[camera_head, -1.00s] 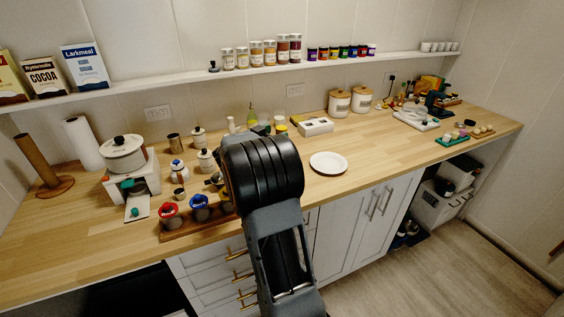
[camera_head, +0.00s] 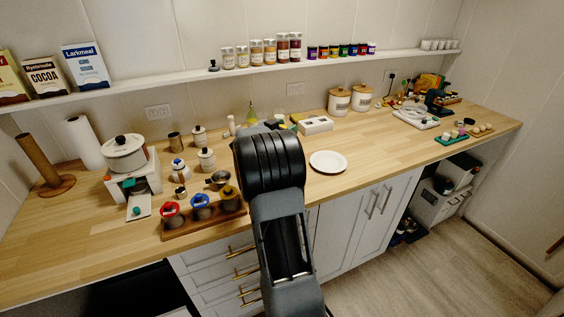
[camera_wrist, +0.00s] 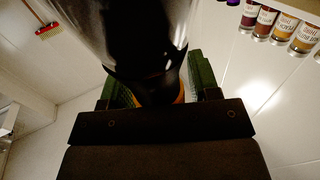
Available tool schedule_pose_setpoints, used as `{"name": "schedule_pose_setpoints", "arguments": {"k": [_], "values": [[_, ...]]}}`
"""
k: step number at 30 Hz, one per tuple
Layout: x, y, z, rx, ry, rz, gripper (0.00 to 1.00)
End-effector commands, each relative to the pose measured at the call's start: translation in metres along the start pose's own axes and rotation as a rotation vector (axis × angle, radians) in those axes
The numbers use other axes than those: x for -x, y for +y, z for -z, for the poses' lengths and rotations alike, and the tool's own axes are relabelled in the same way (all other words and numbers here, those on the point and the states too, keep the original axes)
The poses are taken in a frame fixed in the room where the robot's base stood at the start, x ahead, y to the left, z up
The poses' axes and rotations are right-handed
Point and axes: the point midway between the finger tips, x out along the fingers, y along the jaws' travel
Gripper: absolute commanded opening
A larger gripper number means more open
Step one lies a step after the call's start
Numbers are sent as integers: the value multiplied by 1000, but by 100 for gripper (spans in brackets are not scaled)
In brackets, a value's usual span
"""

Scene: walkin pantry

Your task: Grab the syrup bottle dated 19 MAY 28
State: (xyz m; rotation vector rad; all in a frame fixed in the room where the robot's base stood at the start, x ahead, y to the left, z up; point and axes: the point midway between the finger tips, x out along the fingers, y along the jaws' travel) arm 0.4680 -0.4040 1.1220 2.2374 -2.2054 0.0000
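In the wrist view, a large dark glossy bottle (camera_wrist: 125,30) fills the top middle, with its dark, orange-edged neck or cap end toward me. The green fingers of my gripper (camera_wrist: 162,82) are on either side of that narrow end, very close to it. I cannot tell whether they press on it. No label or date on this bottle is readable. In the head view, my arm hides the gripper and what is between its fingers. A yellow-green bottle (camera_head: 252,113) stands at the back of the counter, just left of my arm; its date is not readable.
Left of my arm are a wooden rack with red, blue and yellow-topped jars (camera_head: 201,206), canisters and a pot on a scale (camera_head: 124,153). Right of it are a white plate (camera_head: 328,162) and a white box (camera_head: 315,125). A shelf (camera_head: 190,75) runs above the counter.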

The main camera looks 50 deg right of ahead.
Motion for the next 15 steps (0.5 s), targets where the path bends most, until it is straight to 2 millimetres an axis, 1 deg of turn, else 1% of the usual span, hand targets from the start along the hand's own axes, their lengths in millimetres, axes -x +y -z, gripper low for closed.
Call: {"name": "schedule_pose_setpoints", "arguments": {"k": [1,2,15], "values": [[0,0,0,0,0,0,51],[0,0,0,0,0,0,48],[0,0,0,0,0,-1,6]]}}
